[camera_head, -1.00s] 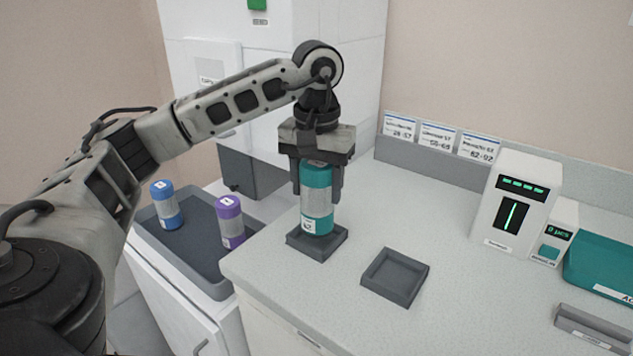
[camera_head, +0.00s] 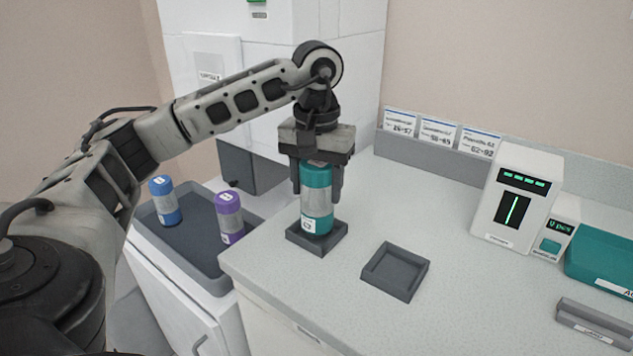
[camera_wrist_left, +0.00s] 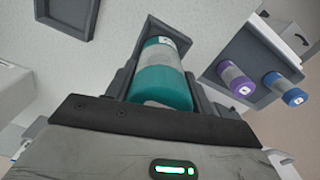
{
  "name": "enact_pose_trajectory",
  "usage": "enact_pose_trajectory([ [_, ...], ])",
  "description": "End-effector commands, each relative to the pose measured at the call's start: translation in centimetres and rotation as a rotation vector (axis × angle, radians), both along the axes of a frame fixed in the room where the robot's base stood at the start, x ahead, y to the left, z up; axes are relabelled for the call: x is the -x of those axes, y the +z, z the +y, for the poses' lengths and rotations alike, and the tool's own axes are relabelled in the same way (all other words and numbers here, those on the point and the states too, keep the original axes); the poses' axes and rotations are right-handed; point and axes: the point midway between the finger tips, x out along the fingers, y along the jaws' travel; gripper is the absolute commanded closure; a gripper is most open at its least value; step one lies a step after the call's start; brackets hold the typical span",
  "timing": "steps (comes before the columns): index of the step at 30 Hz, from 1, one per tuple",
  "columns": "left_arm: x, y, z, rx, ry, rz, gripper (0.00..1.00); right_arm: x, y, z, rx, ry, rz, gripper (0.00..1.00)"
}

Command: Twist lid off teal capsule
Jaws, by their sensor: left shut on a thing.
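The teal capsule (camera_head: 316,205) stands upright in a dark square holder (camera_head: 331,243) on the counter. It has a teal top, a grey middle band and a teal base with a white label. My left gripper (camera_head: 316,190) points straight down from above and is shut on the capsule's teal top, one finger on each side. In the left wrist view the capsule (camera_wrist_left: 163,85) lies between the two fingers. The lid looks seated on the body; I see no gap. My right gripper is not in view.
An empty dark square holder (camera_head: 421,277) sits right of the capsule. A grey tray (camera_head: 190,280) at left holds a blue capsule (camera_head: 164,203) and a purple capsule (camera_head: 229,216). A white device (camera_head: 517,198) and a teal box (camera_head: 600,262) stand at right. The counter's middle is clear.

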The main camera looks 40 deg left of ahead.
Motion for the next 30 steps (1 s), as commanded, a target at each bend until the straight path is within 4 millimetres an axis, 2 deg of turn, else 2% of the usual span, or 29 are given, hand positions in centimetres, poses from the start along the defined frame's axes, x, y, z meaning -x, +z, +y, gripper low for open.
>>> enact_pose_trajectory([
  [19,0.0,-1.4,0.0,0.001,0.0,0.0,0.74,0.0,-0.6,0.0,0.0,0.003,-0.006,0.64],
  [30,0.0,-1.4,0.0,0.0,0.0,0.0,0.74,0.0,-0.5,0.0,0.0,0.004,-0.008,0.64],
])
